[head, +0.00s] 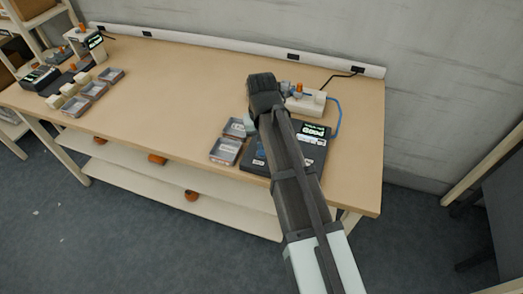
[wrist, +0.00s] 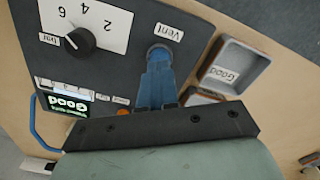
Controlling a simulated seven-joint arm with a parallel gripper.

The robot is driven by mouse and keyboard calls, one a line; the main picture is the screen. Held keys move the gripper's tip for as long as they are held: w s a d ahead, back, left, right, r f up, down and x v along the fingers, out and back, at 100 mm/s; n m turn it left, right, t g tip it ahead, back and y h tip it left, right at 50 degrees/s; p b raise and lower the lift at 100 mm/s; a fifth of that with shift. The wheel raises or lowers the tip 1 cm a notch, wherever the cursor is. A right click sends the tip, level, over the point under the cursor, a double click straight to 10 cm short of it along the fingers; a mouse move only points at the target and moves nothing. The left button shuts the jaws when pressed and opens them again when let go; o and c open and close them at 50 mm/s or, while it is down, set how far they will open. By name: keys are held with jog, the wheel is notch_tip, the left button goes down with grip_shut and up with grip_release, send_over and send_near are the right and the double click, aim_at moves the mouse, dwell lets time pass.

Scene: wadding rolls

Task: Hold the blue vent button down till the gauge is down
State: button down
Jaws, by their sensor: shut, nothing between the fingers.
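The dark tester box (wrist: 112,72) fills the upper left of the wrist view, and part of it shows under my arm in the head view (head: 312,155). The round blue vent button (wrist: 159,47) sits beside a "Vent" label (wrist: 169,32). My gripper (wrist: 159,66) is shut and empty, its blue fingers pointing at the button and their tips overlapping it. I cannot tell whether they touch it or how far it is pressed. A black knob (wrist: 78,39) stands on a white scale marked 2, 4, 6. A lit screen (wrist: 68,104) reads "Good". No gauge needle is clear.
A grey tray labelled "Good" (wrist: 235,66) lies next to the box, with a second tray (head: 225,151) beside it. A white unit (head: 308,103) with a blue hose (head: 339,118) stands behind. The table's middle (head: 165,95) is clear; more trays (head: 92,91) lie left.

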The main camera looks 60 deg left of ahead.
jog(key=shift+f, duration=1)
jog(key=shift+r, duration=0.1)
dwell(2.1)
jog(key=shift+r, duration=3.4)
